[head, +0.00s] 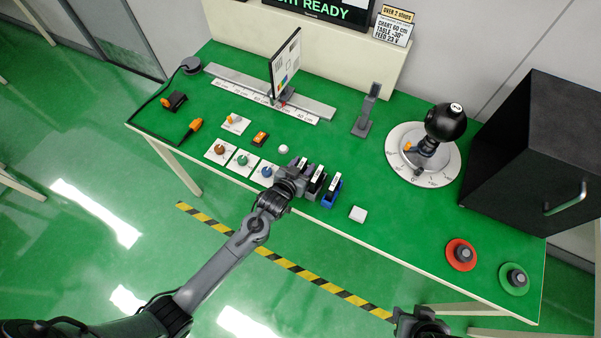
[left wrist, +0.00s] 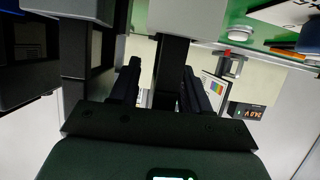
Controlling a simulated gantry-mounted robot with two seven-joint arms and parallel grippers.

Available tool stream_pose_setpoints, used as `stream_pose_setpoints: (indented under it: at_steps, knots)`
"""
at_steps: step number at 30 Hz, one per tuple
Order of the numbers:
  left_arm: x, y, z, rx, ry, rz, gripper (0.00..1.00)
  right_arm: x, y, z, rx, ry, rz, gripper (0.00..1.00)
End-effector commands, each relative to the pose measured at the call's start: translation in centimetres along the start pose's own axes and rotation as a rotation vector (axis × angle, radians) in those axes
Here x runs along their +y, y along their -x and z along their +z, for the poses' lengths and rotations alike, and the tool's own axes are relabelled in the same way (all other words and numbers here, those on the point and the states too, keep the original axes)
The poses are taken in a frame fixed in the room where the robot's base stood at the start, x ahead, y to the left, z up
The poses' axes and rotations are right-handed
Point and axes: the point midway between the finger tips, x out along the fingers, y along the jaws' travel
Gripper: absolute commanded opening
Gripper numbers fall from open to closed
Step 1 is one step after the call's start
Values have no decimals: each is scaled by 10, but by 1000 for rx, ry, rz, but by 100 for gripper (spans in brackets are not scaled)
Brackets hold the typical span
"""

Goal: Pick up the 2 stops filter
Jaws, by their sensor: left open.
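Several dark upright filters with white labels stand in a row at the table's front edge. The middle one (head: 316,182) is black and the right one sits in a blue holder (head: 331,194). The label figures are too small to read, so I cannot tell which is the 2 stops filter. My left gripper (head: 297,174) is at the left end of the row and partly covers the leftmost filter. In the left wrist view its open fingers (left wrist: 160,85) stand on either side of a dark upright piece (left wrist: 170,68); contact is unclear. My right gripper (head: 421,322) is partly visible at the bottom edge, away from the filters.
A chart (head: 285,62) stands on a rail behind.

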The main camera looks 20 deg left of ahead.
Motion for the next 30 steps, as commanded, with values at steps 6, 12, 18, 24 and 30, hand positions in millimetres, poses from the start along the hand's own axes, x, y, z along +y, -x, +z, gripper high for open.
stream_pose_setpoints:
  at_steps: [6, 12, 18, 24, 30]
  knots:
    - [0, -1, 0, -1, 0, 0, 47, 1, 0, 0, -1, 4, 4, 43]
    - [0, -1, 0, -1, 0, 0, 19, 2, 0, 1, -2, 10, 8, 43]
    - [0, -1, 0, 0, 0, 0, 0, 2, 0, 1, -2, 10, 8, 43]
    - [0, 0, 0, 0, 0, 0, 0, 2, 0, 1, -2, 8, 6, 43]
    - [0, 5, -14, 2, 0, 0, 0, 1, 3, -1, -1, 3, 3, 43]
